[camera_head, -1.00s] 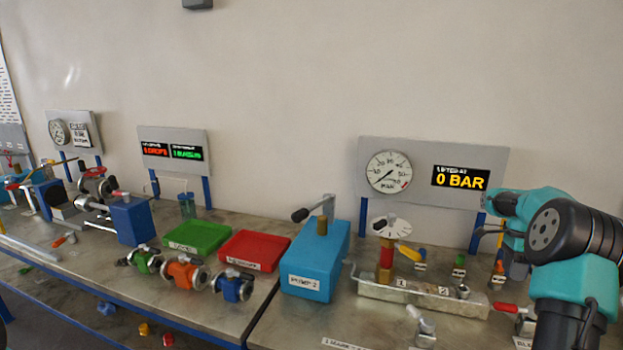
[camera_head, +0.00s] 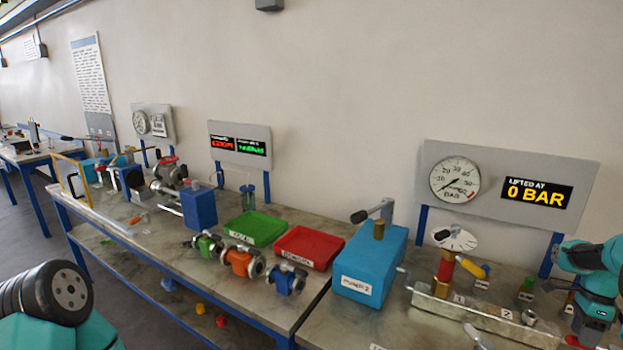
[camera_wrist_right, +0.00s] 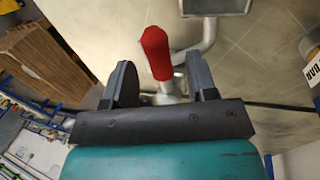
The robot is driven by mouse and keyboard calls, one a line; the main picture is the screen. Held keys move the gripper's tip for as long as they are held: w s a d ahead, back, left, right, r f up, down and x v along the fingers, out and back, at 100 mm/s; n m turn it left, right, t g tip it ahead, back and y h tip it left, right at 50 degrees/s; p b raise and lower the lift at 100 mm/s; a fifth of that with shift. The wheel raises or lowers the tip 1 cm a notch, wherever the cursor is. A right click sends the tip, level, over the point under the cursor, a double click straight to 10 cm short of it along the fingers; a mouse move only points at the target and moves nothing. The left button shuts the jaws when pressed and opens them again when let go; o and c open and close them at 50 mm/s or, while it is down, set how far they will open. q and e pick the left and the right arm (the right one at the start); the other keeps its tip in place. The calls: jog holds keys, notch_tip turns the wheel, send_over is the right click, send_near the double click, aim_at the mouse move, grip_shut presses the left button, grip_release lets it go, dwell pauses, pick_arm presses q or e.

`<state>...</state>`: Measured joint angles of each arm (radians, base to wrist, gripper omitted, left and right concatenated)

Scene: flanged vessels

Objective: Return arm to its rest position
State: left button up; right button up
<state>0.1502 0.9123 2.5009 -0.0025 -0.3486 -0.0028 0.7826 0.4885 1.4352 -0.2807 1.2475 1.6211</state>
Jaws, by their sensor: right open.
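My right arm comes in at the right edge of the head view, its dark gripper (camera_head: 588,326) low over the bench beside the valve block. In the right wrist view the two fingers of my right gripper (camera_wrist_right: 160,66) stand apart. A red-handled lever (camera_wrist_right: 156,52) shows between them in the picture; I cannot tell whether it lies at jaw depth, and no grip on it shows. A link of my left arm (camera_head: 58,292) fills the lower left corner of the head view. My left gripper is out of the picture.
On the bench stand a blue pump box (camera_head: 370,262), a metal valve block (camera_head: 480,318), a red tray (camera_head: 310,246), a green tray (camera_head: 256,228) and several small flanged valves. A gauge panel (camera_head: 508,186) stands behind. The floor at left (camera_head: 40,220) is clear.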

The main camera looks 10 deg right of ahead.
jog(key=v, duration=1.6)
jog(key=x, duration=1.7)
jog(key=shift+s+f, duration=0.1)
jog(key=shift+f, duration=0.25)
jog(key=shift+s+a+n, duration=0.45)
jog(key=shift+n, duration=0.55)
